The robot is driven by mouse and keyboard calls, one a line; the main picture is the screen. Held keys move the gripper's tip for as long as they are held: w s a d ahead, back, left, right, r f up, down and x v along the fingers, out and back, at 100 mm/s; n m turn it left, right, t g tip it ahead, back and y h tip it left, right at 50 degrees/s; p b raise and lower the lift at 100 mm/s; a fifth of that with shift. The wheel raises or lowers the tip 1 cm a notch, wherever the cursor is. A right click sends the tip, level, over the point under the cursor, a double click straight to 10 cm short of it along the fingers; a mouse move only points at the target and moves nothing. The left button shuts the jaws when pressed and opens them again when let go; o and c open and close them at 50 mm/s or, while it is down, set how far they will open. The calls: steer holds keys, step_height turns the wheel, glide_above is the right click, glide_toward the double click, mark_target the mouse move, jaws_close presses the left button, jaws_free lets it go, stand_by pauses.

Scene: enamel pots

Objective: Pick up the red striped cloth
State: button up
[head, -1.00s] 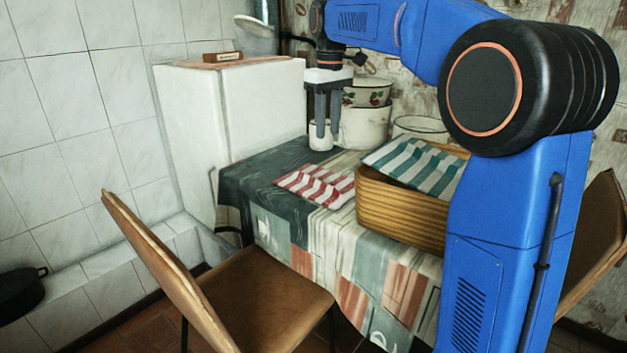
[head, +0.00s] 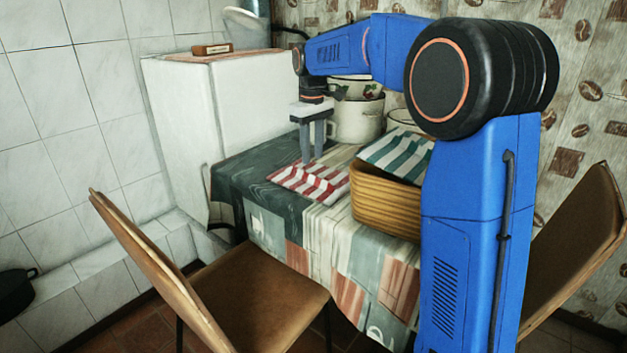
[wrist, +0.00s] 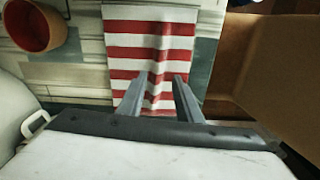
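The red striped cloth (head: 312,183) lies on the table beside the basket, with red and white stripes. It also shows in the wrist view (wrist: 150,42), with a ridge or fold down its middle. I cannot tell whether the fingertips touch the cloth. Nothing is held.
A wicker basket (head: 385,207) with a green striped cloth (head: 397,152) over it stands right of the red one. Enamel pots (head: 357,121) stand behind. A brown bowl (wrist: 33,24) shows in the wrist view. A chair (head: 245,300) stands in front of the table.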

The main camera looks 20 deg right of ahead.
mark_target(312, 174)
steer(key=shift+w+f, duration=0.15)
steer(key=shift+f, duration=1.45)
steer(key=shift+w+f, duration=0.1)
steer(key=shift+f, duration=1.5)
jaws_close()
